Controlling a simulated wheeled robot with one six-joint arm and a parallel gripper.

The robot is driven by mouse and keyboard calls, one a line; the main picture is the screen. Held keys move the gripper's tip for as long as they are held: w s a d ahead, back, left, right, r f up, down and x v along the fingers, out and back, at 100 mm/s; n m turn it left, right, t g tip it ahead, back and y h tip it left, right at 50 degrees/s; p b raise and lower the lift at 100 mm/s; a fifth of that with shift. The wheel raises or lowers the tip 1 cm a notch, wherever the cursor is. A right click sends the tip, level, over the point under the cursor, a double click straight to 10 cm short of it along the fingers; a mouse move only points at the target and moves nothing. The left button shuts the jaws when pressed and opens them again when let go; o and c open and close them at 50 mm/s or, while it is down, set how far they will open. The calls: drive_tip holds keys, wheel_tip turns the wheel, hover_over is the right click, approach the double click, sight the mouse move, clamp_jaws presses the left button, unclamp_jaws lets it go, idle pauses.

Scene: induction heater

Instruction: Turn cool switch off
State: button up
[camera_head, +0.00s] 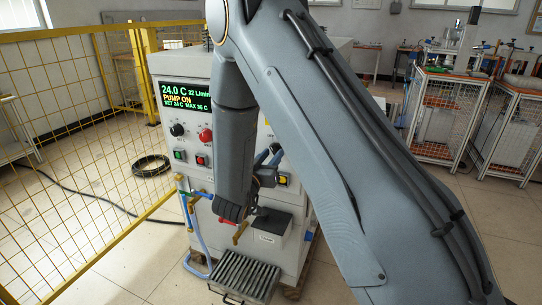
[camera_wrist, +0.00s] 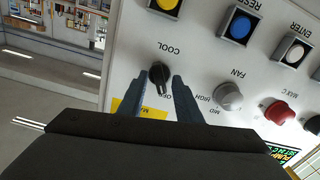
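The cool switch (camera_wrist: 159,72) is a black rotary knob on the white panel in the wrist view, under the upside-down label COOL. Its pointer faces down in the picture, near a partly hidden label that seems to read OFF. My gripper (camera_wrist: 161,77) is open, with one blue-grey finger on each side of the knob. Whether the fingers touch it I cannot tell. In the head view my arm hides the cool switch, and my gripper (camera_head: 268,163) is partly seen at the machine's front.
Beside the switch are a grey fan knob (camera_wrist: 228,96), a red knob (camera_wrist: 279,112) and a yellow button (camera_wrist: 166,5). The machine's display (camera_head: 185,98) reads 24.0 C and PUMP ON. A yellow mesh fence (camera_head: 65,120) stands left; a slatted tray (camera_head: 245,277) sits low in front.

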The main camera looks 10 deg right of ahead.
drive_tip(key=v, duration=0.7)
drive_tip(key=shift+b, duration=0.3)
drive_tip(key=shift+a, duration=0.1)
drive_tip(key=shift+w+d+n+p, duration=0.7)
drive_tip(key=shift+w+p, duration=0.3)
drive_tip(key=shift+p, duration=0.55)
drive_tip(key=shift+w+d+n+p, duration=0.7)
drive_tip(key=shift+w+p, duration=0.3)
drive_tip(key=shift+p, duration=0.6)
drive_tip(key=shift+w+d+n+p, duration=0.6)
drive_tip(key=shift+w+d+p, duration=0.3)
drive_tip(key=shift+p, duration=0.65)
drive_tip(key=shift+w+a, duration=0.1)
